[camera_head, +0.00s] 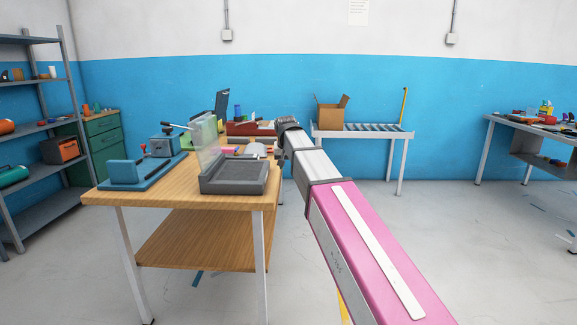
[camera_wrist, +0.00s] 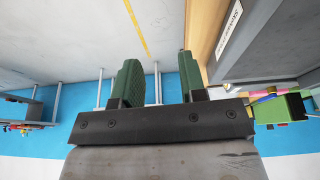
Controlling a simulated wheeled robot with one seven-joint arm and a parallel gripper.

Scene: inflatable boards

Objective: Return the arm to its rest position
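My pink and grey arm reaches from the lower right of the head view toward the wooden table (camera_head: 185,180), past its right side. Its far end is dark, and the fingers cannot be made out there. In the wrist view my gripper (camera_wrist: 158,68) shows two green ridged fingers set well apart, with nothing between them. The wrist picture is upside down, with the floor at the top. A wooden table edge (camera_wrist: 203,32) and a grey surface with a white label lie close beyond the right finger.
The table holds a dark grey tray (camera_head: 235,187), a clear upright panel (camera_head: 207,138) and a blue device (camera_head: 140,172). A conveyor (camera_head: 365,132) with a cardboard box (camera_head: 330,117) stands behind. Shelves (camera_head: 35,130) are at left, another table (camera_head: 530,124) at right.

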